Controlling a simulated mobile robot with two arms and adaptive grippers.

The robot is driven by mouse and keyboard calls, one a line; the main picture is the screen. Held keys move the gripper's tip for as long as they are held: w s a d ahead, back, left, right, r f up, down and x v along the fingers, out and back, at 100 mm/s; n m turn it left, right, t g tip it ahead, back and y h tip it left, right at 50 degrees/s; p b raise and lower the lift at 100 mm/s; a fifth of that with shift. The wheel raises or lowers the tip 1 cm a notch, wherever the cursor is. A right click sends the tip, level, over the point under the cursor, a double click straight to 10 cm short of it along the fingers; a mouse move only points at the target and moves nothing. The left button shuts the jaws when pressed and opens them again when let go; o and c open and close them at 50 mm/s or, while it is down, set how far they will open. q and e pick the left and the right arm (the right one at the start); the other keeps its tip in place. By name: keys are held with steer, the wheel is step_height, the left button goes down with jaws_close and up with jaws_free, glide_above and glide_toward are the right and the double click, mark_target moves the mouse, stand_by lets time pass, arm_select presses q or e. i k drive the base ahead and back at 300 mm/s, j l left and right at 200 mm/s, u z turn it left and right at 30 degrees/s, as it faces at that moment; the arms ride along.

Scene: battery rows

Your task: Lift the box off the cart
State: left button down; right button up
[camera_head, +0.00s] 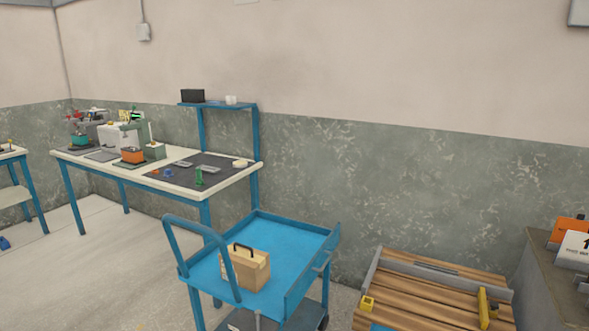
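A tan box (252,271) with a dark handle on top stands on the upper tray of a blue cart (295,243). It sits at the tray's near left end, close to the cart's blue push handle, which partly overlaps its left side. The tray around the box is otherwise bare. Neither of my grippers shows in the head view.
A workbench (185,178) with tools and parts stands behind the cart at the left, with a blue shelf (218,105) above. A wooden pallet (430,300) lies to the cart's right. A grey counter (548,285) with signs is at the far right. Open floor is at left.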

mark_target(252, 266)
steer(key=i+j+z, duration=0.1)
steer(key=i, duration=0.35)
steer(key=i+j, duration=0.3)
steer(key=i, duration=0.15)
steer(key=i+j+z, duration=0.15)
steer(key=i, duration=0.35)
steer(key=i+j, duration=0.35)
steer(key=i+z, duration=0.05)
steer(key=i, duration=0.05)
